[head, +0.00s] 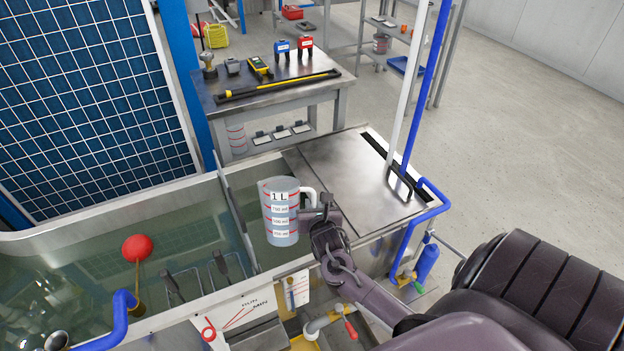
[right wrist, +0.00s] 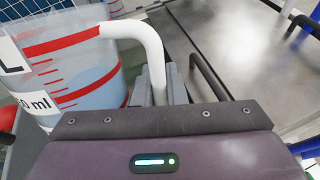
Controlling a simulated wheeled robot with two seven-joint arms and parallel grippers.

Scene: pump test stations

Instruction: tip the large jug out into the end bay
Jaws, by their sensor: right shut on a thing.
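The large jug (head: 281,222) is clear with red bands, white labels reading 1 L and a white handle. It is upright at the end bay (head: 258,232), the narrow section of the tank right of the divider plate (head: 235,212). I cannot tell how far its base is above the water. My right gripper (head: 318,214) is shut on the jug's handle. In the right wrist view the jug (right wrist: 75,62) holds bluish liquid in its lower part, and the white handle (right wrist: 150,50) runs down between the fingers (right wrist: 162,88). My left gripper is not in view.
A steel deck (head: 350,180) with a black slot adjoins the bay's right side. White and blue pipes (head: 412,95) rise from its far edge. A red float ball (head: 137,247) is in the main tank at left. A bench (head: 265,95) with tools stands behind.

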